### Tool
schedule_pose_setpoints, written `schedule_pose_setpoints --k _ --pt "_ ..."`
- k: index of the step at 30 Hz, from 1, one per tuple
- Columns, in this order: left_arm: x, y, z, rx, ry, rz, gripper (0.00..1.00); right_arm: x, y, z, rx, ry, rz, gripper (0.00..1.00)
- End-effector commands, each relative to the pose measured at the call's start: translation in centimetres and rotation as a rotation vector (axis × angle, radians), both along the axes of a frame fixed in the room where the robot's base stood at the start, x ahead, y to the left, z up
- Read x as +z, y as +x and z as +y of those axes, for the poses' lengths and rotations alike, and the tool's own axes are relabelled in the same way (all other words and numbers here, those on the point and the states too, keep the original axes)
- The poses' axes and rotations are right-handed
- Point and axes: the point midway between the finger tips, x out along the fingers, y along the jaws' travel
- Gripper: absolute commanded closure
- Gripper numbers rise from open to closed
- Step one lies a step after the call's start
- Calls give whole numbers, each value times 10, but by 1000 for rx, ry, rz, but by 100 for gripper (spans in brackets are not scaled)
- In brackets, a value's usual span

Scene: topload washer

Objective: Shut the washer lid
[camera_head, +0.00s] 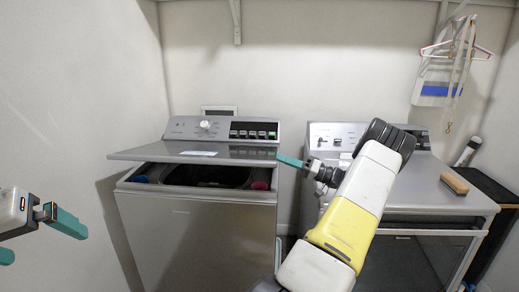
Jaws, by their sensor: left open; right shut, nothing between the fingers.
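The grey top-load washer (196,238) stands left of centre. Its lid (240,154) is partly lowered and slopes over the tub, with a dark gap between it and the opening's front rim (195,192). My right gripper (282,158) is shut and empty, with its teal fingers at the lid's right edge; whether they touch it I cannot tell. My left gripper (38,238) is open and empty at the far left edge, apart from the washer. Most of the tub is hidden under the lid.
A second grey appliance (440,190) stands to the right, with a brown brush (454,184) on top. Hangers and a white-and-blue board (437,90) hang on the back wall. A wall (60,110) is close on the left. My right arm covers part of the second appliance.

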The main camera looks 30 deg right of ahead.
Motion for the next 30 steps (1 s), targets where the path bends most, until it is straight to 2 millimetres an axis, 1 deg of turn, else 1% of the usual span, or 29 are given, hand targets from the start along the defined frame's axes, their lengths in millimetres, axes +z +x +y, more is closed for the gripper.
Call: schedule_pose_setpoints --k 1,6,17,20,23,25,26,27,30 --pt "0 0 0 0 0 0 0 -3 -1 0 0 1 2 100" --pt "0 0 0 0 0 0 0 -5 -1 0 0 0 1 100" --pt "0 0 0 0 0 0 0 -2 0 0 -1 0 1 100" --pt "0 0 0 0 0 0 0 7 5 1 3 -3 -1 100" --pt "0 0 0 0 0 0 0 24 15 3 7 -3 -2 100" --pt "0 0 0 0 0 0 0 40 23 4 10 -4 -4 100" --pt "0 0 0 0 0 0 0 31 15 -6 5 0 2 100" --pt "0 0 0 0 0 -1 0 26 8 -14 5 0 2 100" --pt "0 0 0 0 0 0 0 19 -6 -31 5 1 1 100"
